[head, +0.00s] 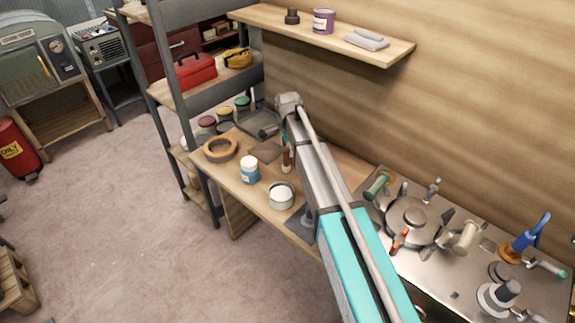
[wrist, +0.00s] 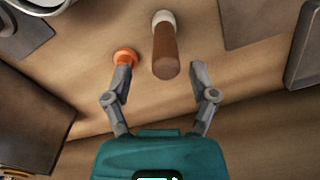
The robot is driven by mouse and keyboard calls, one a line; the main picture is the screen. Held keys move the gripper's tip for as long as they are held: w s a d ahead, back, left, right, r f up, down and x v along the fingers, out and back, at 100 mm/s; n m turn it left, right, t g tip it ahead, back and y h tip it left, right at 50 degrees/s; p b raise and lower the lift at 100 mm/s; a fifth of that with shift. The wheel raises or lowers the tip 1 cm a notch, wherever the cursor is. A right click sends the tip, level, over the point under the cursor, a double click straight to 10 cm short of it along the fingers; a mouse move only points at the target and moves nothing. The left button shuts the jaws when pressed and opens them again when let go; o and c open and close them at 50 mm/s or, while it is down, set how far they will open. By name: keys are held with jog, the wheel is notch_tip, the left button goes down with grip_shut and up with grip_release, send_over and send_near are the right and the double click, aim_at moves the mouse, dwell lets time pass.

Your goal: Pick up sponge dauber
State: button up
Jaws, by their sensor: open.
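The likely sponge dauber is a brown handle (wrist: 166,52) with a whitish end (wrist: 163,17), in the upper middle of the wrist view. A brown upright piece beside my arm in the head view (head: 286,160) may be the same thing. My gripper (wrist: 161,72) is open, its two fingers on either side of the handle's near end in the picture, with visible gaps on both sides. A small orange round piece (wrist: 124,56) shows at the left fingertip; I cannot tell if they touch. In the head view my arm hides the gripper.
The wooden bench holds a tape roll (head: 221,149), a blue-and-white jar (head: 250,170), an open white tin (head: 281,196) and a brown flat piece (head: 264,152). A shelf rack (head: 190,105) stands left. A metal worktop with fittings (head: 440,262) is at right.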

aim_at(286, 158)
jog(key=shift+w+a+f+b, duration=0.1)
jog(key=shift+a+f+b, duration=0.05)
jog(key=shift+f+b, duration=0.6)
jog(key=shift+a+f+b, duration=0.1)
jog(key=shift+f+b, duration=0.5)
jog(key=shift+f, duration=0.15)
jog(key=shift+f+b, duration=1.1)
grip_shut()
